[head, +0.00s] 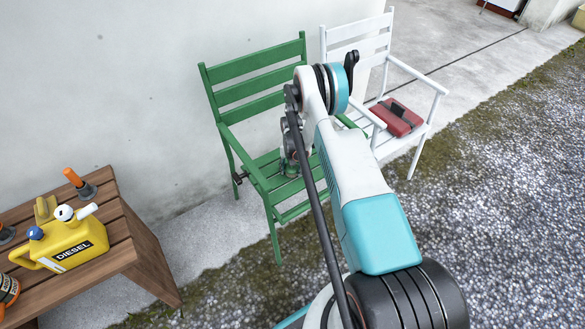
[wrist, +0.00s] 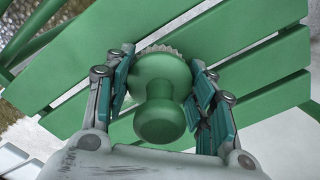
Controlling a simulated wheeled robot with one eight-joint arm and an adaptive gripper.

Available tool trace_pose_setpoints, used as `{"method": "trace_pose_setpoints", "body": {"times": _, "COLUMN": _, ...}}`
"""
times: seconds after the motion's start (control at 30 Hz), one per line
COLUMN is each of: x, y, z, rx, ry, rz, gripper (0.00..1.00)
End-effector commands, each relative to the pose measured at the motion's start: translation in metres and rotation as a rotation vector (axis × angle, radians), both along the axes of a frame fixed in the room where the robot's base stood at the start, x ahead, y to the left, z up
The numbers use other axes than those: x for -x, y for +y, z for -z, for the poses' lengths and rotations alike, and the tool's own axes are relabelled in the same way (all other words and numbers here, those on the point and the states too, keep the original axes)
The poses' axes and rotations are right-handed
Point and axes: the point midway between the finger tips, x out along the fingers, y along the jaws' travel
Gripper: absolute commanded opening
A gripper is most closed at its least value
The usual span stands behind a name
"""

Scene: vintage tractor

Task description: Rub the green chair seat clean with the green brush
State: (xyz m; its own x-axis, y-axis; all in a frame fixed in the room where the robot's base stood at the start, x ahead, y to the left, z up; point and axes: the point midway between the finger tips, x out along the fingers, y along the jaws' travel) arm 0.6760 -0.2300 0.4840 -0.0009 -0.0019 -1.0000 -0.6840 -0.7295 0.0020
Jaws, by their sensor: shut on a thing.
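The green chair (head: 250,85) stands against the white wall in the head view, its slatted seat partly hidden behind my arm. In the wrist view the green seat slats (wrist: 270,60) lie below my gripper. My gripper (wrist: 160,85) is shut on the green brush (wrist: 160,120), with one finger on each side of its round head. The knob handle points toward the wrist camera. Pale bristles show at the brush's far edge, over the slats. I cannot tell whether the bristles touch the seat. In the head view my gripper (head: 290,165) is low over the seat, mostly hidden.
A white chair (head: 358,45) with a red case (head: 397,117) on its seat stands close on the right. A wooden table (head: 125,235) at the left holds a yellow diesel can (head: 75,245) and an orange-handled tool (head: 76,180). Open gravel lies at the right.

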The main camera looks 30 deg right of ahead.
Motion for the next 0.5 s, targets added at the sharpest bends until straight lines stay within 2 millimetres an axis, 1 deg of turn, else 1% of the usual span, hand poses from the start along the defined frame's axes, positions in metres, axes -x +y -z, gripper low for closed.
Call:
{"method": "trace_pose_setpoints", "body": {"times": 0.03, "x": -0.0001, "y": 0.0042, "z": 0.0005, "rx": -0.001, "ry": 0.0, "rz": -0.003, "gripper": 0.28}}
{"method": "trace_pose_setpoints", "body": {"times": 0.2, "x": 0.0001, "y": 0.0112, "z": -0.0006, "rx": -0.001, "ry": 0.0, "rz": -0.003, "gripper": 0.28}}
{"method": "trace_pose_setpoints", "body": {"times": 0.5, "x": 0.0, "y": 0.0122, "z": -0.0013, "rx": -0.002, "ry": -0.001, "rz": -0.002, "gripper": 0.28}}
